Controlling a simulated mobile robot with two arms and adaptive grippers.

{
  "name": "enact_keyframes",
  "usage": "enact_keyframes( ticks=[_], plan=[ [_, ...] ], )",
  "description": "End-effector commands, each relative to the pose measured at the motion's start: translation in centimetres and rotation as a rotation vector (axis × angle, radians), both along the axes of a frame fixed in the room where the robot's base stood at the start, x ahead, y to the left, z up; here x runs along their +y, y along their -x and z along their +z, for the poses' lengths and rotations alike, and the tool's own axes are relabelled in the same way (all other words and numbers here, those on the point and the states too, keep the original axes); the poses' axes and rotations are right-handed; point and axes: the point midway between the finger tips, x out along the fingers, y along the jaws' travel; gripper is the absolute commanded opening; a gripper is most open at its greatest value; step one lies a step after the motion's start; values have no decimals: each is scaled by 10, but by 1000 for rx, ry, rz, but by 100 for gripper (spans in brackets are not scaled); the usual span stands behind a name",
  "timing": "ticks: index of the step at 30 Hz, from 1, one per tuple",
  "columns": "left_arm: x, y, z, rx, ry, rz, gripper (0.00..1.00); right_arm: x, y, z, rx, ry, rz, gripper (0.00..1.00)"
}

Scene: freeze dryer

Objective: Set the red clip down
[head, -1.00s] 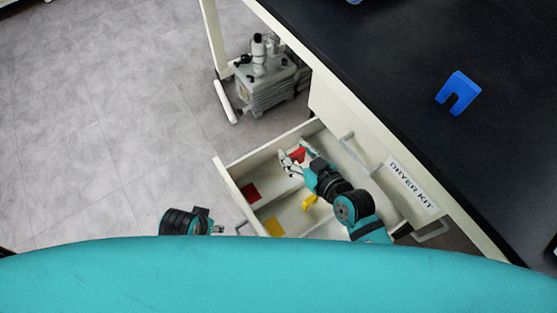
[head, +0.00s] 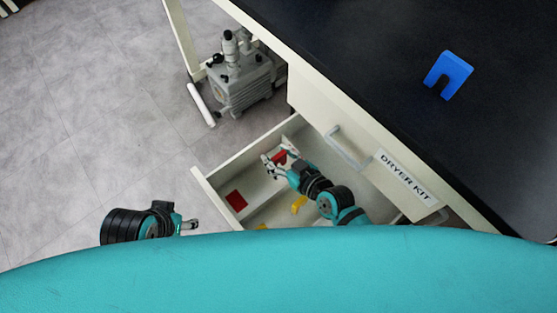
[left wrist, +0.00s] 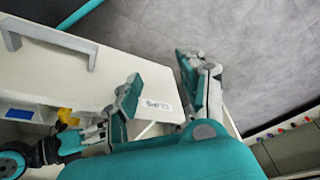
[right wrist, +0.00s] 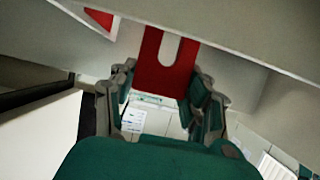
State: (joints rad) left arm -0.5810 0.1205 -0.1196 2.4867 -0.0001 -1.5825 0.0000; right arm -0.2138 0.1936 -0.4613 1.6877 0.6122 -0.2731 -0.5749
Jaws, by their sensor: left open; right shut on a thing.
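The red clip (right wrist: 165,65), a flat U-shaped plate, is between the fingers of my right gripper (right wrist: 163,105), which is shut on it. In the head view the red clip (head: 280,157) shows at my right gripper (head: 275,164), inside or just above the open drawer (head: 222,174), towards its far end. Whether the clip touches the drawer is not clear. A red square (head: 236,200) lies on the drawer floor, left of the gripper. My left gripper (head: 191,226) is open and empty, outside the drawer to the left; its spread fingers show in the left wrist view (left wrist: 160,95).
A yellow clip (head: 299,204) lies in the drawer beside my right arm. A blue clip (head: 448,74) stands on the black bench top. A grey pump (head: 240,80) is on the floor under the bench. The drawer walls and the DRYER KIT front (head: 405,176) border my right arm.

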Motion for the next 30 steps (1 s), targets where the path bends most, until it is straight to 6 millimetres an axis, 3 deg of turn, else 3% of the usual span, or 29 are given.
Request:
enact_keyframes(
  ticks=[2, 14, 15, 19, 30],
  plan=[
    [0, 0, -12, 4, -1, 0, 42, 0, 0, -17, 2, 2, 0, 35],
    [-1, -2, -13, -7, 1, 0, 42, -1, 0, -21, 1, 1, -1, 35],
    [-1, -2, -12, -8, 1, 0, 42, 0, 0, -19, 0, 0, -1, 53],
    [-1, -2, -11, -8, 1, -1, 42, 0, 0, -19, 1, 1, -1, 70],
    [0, 0, -8, 2, 1, 0, 42, -2, 3, -15, 1, 1, -1, 71]
  ],
)
